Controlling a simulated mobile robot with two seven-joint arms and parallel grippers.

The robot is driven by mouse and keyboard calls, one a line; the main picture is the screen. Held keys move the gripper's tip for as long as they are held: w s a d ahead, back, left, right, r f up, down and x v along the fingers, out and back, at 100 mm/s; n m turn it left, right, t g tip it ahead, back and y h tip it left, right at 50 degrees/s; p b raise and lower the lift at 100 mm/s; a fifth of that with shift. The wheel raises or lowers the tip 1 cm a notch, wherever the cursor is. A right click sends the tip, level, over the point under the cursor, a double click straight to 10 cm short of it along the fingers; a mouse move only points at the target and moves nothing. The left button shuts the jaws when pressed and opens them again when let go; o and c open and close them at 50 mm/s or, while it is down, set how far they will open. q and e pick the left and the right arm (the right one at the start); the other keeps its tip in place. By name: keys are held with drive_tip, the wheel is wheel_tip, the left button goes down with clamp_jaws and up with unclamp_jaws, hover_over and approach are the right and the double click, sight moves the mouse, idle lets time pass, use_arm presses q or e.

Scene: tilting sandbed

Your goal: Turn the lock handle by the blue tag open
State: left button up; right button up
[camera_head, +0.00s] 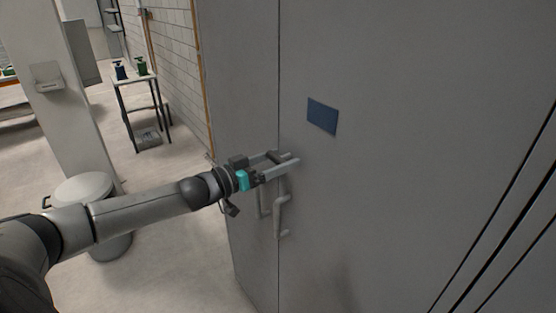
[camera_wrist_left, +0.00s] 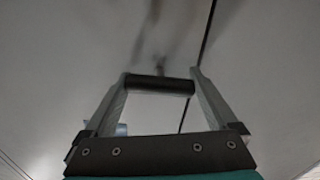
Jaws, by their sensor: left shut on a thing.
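The blue tag (camera_head: 322,116) is a flat rectangle on the large grey door panel. Below and left of it, beside a vertical seam, is the grey lock handle (camera_head: 281,213), which hangs down along the panel. My left gripper (camera_head: 283,160) reaches in from the left at the handle's upper end. In the left wrist view a dark round bar (camera_wrist_left: 160,85) spans crosswise between the two fingers, and the gripper is shut on it. It appears to be part of the lock handle; the fingers hide its upper end in the head view. My right gripper is not in view.
A second grey pull handle (camera_head: 263,202) sits just left of the seam. A white round-topped bin (camera_head: 84,190) stands on the floor at left. A small table (camera_head: 140,78) with blue and green bottles is further back. The floor between is clear.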

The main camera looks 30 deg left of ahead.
use_arm(q)
drive_tip(key=shift+m, duration=0.3)
drive_tip(key=m+p, duration=0.1)
drive_tip(key=m, duration=0.7)
drive_tip(key=shift+p, duration=0.4)
drive_tip(key=m, duration=0.4)
drive_tip(key=shift+m, duration=0.3)
drive_tip(key=m, duration=0.4)
drive_tip(key=shift+m+b, duration=0.3)
drive_tip(key=shift+b, duration=0.1)
drive_tip(key=o, duration=1)
drive_tip(key=shift+s, duration=0.1)
